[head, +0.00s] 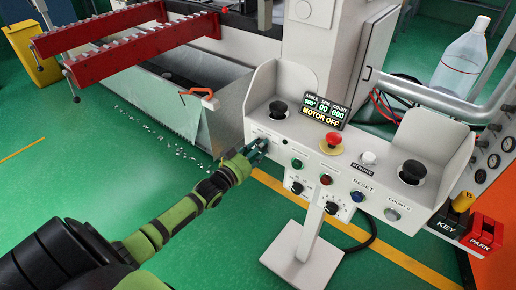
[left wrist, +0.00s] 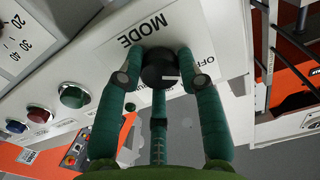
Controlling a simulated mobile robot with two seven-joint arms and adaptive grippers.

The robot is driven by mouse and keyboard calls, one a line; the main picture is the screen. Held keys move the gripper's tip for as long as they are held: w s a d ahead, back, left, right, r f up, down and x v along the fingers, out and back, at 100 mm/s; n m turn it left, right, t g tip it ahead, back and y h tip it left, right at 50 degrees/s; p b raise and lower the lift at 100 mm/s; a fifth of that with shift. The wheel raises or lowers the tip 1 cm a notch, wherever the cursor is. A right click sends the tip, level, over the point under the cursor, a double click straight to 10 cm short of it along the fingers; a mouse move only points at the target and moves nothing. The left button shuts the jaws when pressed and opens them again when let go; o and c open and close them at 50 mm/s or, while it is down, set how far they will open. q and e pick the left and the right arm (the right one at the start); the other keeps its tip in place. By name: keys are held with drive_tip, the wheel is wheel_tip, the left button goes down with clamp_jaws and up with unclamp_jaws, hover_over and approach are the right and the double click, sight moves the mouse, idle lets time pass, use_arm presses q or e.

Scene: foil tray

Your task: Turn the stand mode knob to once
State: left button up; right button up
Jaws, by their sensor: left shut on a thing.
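The white control stand (head: 318,222) carries a panel of buttons and knobs. In the left wrist view the black mode knob (left wrist: 160,66) sits on the panel beside the printed word MODE, which appears upside down. A short white mark shows on the knob's face, toward the right. An OFF label, partly covered, shows to the knob's right. My left gripper (left wrist: 160,76) has its green fingers closed around the knob. In the head view my left gripper (head: 258,150) is at the panel's left end and hides the knob. My right gripper is not in view.
Close by on the panel are a green button (head: 297,163), a red button (head: 326,180) and a black dial (head: 297,188). A red mushroom button (head: 331,141) and a display (head: 324,112) reading MOTOR OFF are higher up. A metal bin (head: 190,100) stands behind my left arm.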

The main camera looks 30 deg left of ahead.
use_arm(q)
drive_tip(key=shift+m, duration=7.8)
drive_tip(key=o, duration=1.1)
drive_tip(key=shift+o, duration=0.2)
drive_tip(key=s, duration=1.2)
drive_tip(key=shift+a, duration=0.45)
